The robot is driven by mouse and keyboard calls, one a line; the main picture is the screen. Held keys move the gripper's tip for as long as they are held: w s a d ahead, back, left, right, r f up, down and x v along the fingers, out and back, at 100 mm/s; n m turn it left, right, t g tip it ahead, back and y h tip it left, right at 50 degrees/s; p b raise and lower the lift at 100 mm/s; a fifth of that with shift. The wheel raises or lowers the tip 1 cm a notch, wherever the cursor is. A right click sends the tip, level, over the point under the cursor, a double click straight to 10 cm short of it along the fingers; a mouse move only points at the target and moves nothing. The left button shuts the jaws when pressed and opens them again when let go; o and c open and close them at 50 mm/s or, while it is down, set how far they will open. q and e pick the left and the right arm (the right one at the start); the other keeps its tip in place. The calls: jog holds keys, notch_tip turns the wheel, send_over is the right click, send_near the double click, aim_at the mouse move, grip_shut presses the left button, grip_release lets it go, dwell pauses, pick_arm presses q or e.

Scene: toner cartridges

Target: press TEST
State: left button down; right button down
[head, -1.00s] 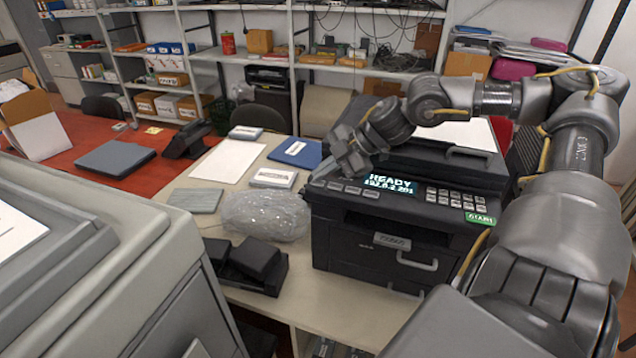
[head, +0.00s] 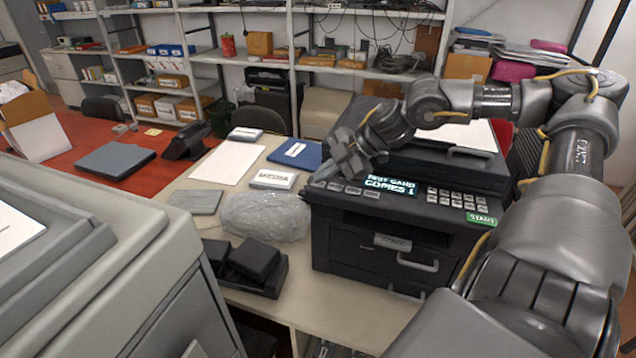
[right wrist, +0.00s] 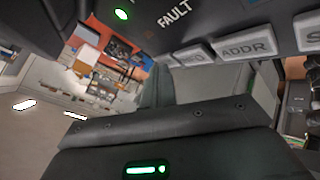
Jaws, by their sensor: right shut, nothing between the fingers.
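The black printer (head: 365,250) stands on the table with its control panel facing up. Its display (head: 390,185) reads "TEST CARD COPIES 1". A row of grey buttons (head: 353,190) lies left of the display. My right gripper (head: 322,178) is shut and empty, with its tips low at the left end of this row, where they cover the leftmost button. I cannot tell whether they touch it. My left gripper is not in view.
A bubble-wrapped bundle (head: 264,216) lies close left of the printer. A MEDIA box (head: 273,179) and a blue folder (head: 297,152) lie behind it. Black cartridges (head: 254,260) sit front left. A large grey machine (head: 130,260) fills the left foreground.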

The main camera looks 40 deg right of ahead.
aim_at(324, 183)
jog(key=shift+r+p, duration=0.45)
jog(key=shift+r, duration=0.3)
jog(key=shift+r+p, duration=1.8)
jog(key=shift+r, duration=0.7)
